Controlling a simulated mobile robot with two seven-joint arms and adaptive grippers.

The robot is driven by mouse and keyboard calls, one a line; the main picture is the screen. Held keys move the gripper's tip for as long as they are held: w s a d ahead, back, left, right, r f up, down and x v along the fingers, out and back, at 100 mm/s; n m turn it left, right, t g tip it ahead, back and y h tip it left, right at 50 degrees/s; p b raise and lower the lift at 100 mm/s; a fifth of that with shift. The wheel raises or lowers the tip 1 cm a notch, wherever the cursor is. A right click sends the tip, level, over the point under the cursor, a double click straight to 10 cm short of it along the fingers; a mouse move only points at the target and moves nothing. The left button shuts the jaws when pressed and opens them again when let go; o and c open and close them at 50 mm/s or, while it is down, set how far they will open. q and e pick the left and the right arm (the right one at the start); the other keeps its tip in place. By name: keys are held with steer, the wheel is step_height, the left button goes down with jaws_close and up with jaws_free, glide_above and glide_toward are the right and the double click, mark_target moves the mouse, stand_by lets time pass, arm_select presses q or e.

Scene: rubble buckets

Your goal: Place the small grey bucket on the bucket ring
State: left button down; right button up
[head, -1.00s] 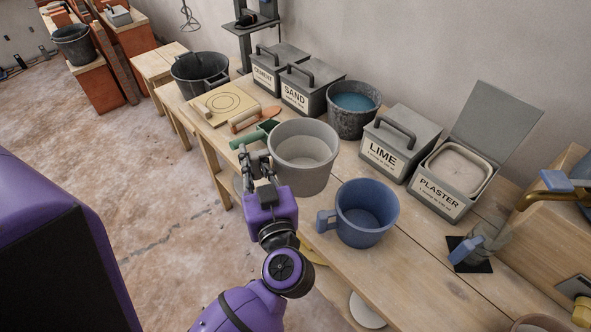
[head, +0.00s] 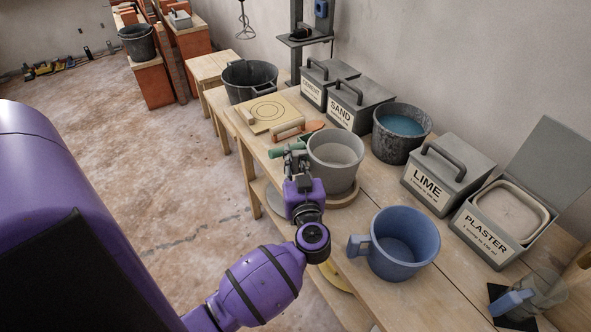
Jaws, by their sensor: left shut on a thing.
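The small grey bucket (head: 337,165) is upright, empty as far as I can see, at the middle of the long workbench. My left gripper (head: 299,158) is shut on its near-left side; the exact contact is partly hidden by the gripper. A round wooden ring (head: 346,199) shows around the lower right of the bucket's base. The bucket is over it, but I cannot tell whether the base touches it, and the bucket hides most of the ring. My right gripper is out of view.
A blue mug-like bucket (head: 402,246) stands in front. Lidded lime (head: 447,177) and sand (head: 358,106) boxes, the open plaster box (head: 477,240) and a water bucket (head: 402,124) line the wall side. A board with circles (head: 269,113) and trowels lie beyond the grey bucket.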

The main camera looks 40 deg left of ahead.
mark_target(296, 173)
arm_select(q)
steer(key=shift+f+b, duration=0.35)
steer(key=shift+f, duration=1.25)
steer(key=shift+f, duration=0.15)
steer(key=c, duration=1.7)
jaws_free()
steer(key=shift+o, duration=0.2)
